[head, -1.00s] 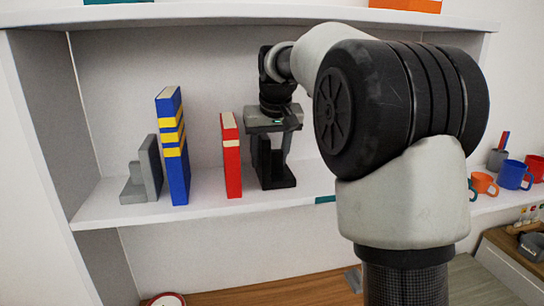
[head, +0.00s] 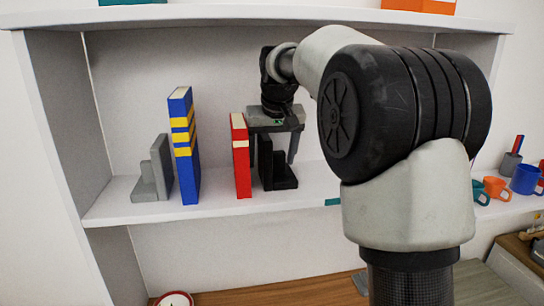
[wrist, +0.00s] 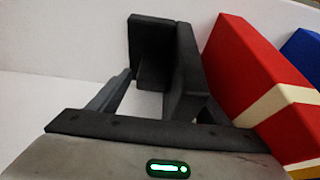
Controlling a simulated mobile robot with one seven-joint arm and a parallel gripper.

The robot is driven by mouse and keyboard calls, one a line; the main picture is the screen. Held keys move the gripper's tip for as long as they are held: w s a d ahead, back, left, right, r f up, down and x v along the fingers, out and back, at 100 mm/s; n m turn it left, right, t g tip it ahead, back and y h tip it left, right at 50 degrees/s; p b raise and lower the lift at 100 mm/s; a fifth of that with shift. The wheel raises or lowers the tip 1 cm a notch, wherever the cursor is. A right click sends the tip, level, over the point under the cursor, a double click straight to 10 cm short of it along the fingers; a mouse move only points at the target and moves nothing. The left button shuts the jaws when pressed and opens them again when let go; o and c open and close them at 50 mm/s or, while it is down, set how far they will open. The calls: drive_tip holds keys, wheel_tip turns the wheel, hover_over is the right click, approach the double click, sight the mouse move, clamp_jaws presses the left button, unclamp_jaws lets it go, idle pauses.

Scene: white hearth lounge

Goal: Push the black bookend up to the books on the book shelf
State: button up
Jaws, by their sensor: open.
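The black bookend (head: 280,172) stands upright on the white book shelf (head: 215,205), just right of the red book (head: 242,160), with a narrow gap between them. A taller blue book (head: 184,150) with yellow bands stands apart to the left. My gripper (head: 272,158) points down over the bookend, open. In the wrist view the bookend (wrist: 157,50) lies between my fingers (wrist: 155,100), and the red book (wrist: 250,85) is close on its right. The finger on the book side is mostly hidden, so contact with the bookend is unclear.
A grey bookend (head: 160,172) stands left of the blue book. The shelf's left side wall (head: 65,125) and the upper board (head: 230,18) bound the space. Blue (head: 524,179) and orange (head: 496,188) mugs stand far right. My arm hides the shelf's right part.

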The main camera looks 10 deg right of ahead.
drive_tip(key=shift+s+r, duration=0.15)
drive_tip(key=shift+r, duration=0.15)
drive_tip(key=v, duration=0.1)
drive_tip(key=b+v, duration=0.1)
drive_tip(key=shift+s+r, duration=0.15)
drive_tip(key=shift+s, duration=0.2)
drive_tip(key=s+f+b, duration=0.2)
drive_tip(key=s, duration=1)
drive_tip(key=s+f+b, duration=0.1)
drive_tip(key=s+f, duration=0.2)
drive_tip(key=s, duration=0.9)
drive_tip(key=s+d+f+t, duration=0.1)
drive_tip(key=s+f, duration=0.7)
drive_tip(key=s, duration=0.1)
drive_tip(key=shift+f, duration=0.2)
drive_tip(key=shift+c, duration=0.4)
